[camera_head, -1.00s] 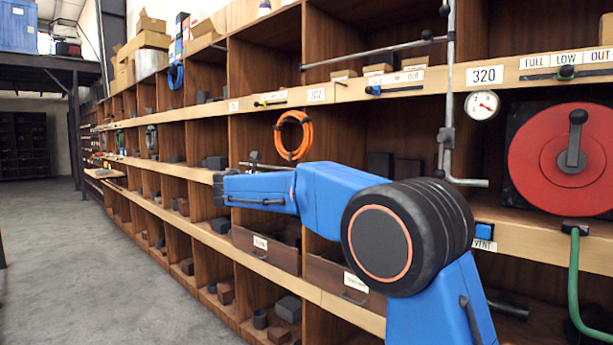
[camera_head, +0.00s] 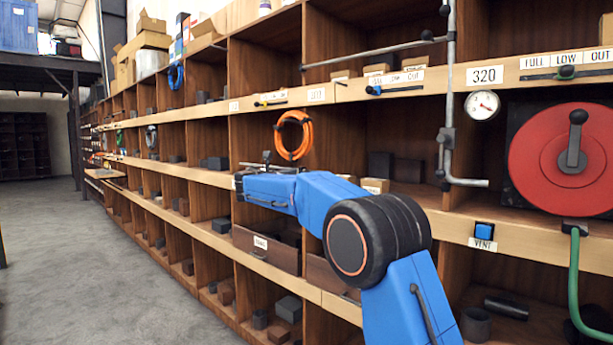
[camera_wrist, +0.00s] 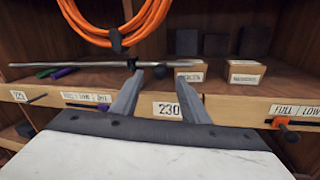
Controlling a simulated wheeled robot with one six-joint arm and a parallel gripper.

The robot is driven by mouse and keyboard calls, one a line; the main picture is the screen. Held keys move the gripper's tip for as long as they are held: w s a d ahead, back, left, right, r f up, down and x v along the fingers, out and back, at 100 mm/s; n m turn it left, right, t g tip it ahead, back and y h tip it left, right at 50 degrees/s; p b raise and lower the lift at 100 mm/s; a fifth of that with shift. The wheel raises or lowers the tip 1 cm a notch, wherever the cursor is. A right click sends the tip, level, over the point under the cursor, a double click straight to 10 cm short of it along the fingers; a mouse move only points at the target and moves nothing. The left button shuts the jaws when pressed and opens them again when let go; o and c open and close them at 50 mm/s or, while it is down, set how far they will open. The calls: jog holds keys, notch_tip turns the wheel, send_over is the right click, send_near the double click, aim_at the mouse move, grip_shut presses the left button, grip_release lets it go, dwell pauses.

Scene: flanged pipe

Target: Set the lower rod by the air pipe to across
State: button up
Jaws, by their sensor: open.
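In the wrist view a thin grey rod (camera_wrist: 80,65) runs level across, in front of the shelf compartment. In the head view this rod (camera_head: 268,166) shows small above my wrist, below the orange hose; my fingers are hard to make out there. I cannot tell which pipe is the air pipe.
A vertical grey pipe (camera_head: 449,90) with a gauge (camera_head: 482,105) beside it stands right of my arm. An orange hose coil (camera_wrist: 115,25) hangs above my gripper. Small boxes (camera_wrist: 246,72) sit on the shelf.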

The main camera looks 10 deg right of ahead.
jog(key=shift+x, duration=2.95)
grip_shut()
